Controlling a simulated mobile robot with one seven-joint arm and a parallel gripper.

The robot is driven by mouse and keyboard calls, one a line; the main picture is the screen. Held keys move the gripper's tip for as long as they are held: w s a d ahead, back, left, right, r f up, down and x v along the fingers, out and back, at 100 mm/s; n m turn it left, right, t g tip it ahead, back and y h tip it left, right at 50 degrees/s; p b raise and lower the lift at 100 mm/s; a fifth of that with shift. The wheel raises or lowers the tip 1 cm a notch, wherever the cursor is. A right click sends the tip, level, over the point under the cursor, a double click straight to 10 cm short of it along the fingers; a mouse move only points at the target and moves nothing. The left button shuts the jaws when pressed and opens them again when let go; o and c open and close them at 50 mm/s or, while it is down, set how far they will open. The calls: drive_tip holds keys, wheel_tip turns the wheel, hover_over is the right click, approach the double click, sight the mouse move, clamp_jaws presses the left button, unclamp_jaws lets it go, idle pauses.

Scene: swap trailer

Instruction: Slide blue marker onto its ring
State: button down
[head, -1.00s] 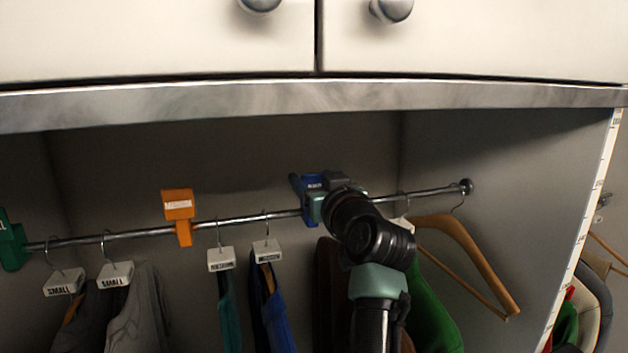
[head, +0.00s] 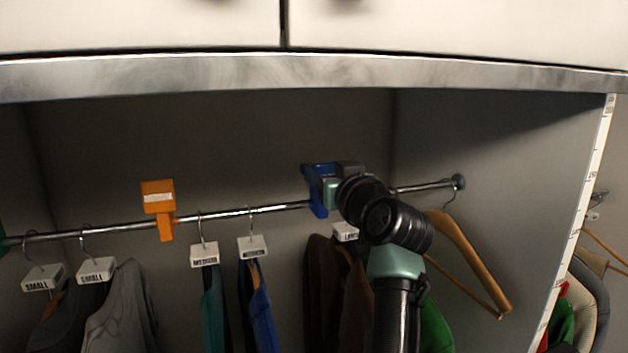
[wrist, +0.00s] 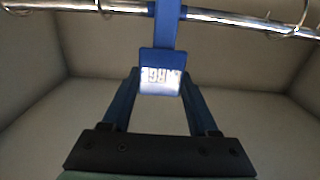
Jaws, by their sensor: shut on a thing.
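The blue marker (head: 318,197) is at the rod (head: 262,209), right of the middle. In the wrist view the marker's labelled plate (wrist: 161,62) is between my fingers, its lettering upside down and partly washed out by glare. Its blue stem (wrist: 167,25) crosses the rod (wrist: 215,16); I cannot tell how it sits on the rod. My gripper (wrist: 160,78) is shut on the plate. In the head view my gripper (head: 330,190) is partly hidden by the wrist. I cannot pick out a ring for the marker.
An orange marker (head: 158,208) is on the rod to the left. Labelled hangers with clothes hang either side of my arm, including a brown garment (head: 320,262). A bare wooden hanger (head: 470,260) hangs at the right. White cabinet doors (head: 140,25) are above.

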drive_tip(key=shift+w+d, duration=0.1)
drive_tip(key=shift+d, duration=0.3)
drive_tip(key=shift+c, duration=0.8)
unclamp_jaws()
drive_tip(key=shift+s+a, duration=0.2)
drive_tip(key=shift+a, duration=0.35)
drive_tip(key=shift+w+d, duration=0.1)
drive_tip(key=shift+d, duration=0.15)
drive_tip(key=shift+s+d+b, duration=0.1)
drive_tip(key=shift+s+b, duration=0.25)
drive_tip(key=shift+s, duration=0.35)
drive_tip(key=b+v, duration=0.4)
drive_tip(key=v, duration=0.7)
drive_tip(key=shift+s+d+b, duration=0.25)
drive_tip(key=shift+b, duration=0.1)
